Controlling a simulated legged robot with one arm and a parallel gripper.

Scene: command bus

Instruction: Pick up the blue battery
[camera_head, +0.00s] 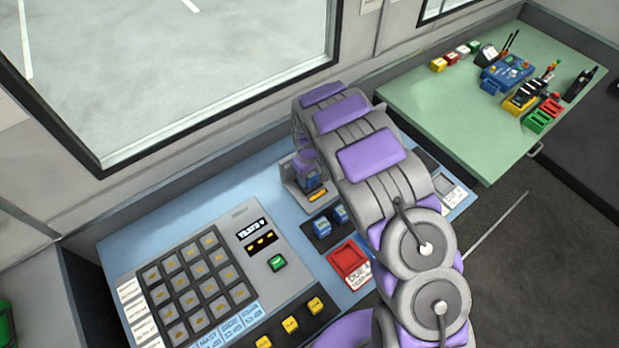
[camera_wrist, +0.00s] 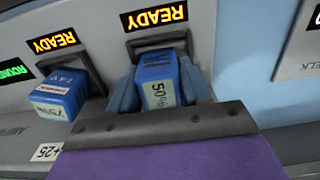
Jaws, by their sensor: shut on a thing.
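A blue battery (camera_wrist: 159,82) with a white "50%" label stands in a dark socket in the wrist view, below an orange "READY" display. My gripper (camera_wrist: 160,92) has one finger on each side of this battery and is shut on it. The battery's lower end is hidden, so I cannot tell whether it is clear of the socket. A second blue battery (camera_wrist: 62,94), labelled "75%", sits in the socket to the left, apart from my fingers. In the head view my gripper (camera_head: 308,172) is at the grey charger (camera_head: 296,199), partly hidden by my arm.
A keypad panel (camera_head: 200,275) and a red tray (camera_head: 348,258) lie on the blue console (camera_head: 150,232) near the charger. A window and wall stand behind it. A green table (camera_head: 420,100) at the upper right holds several coloured devices.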

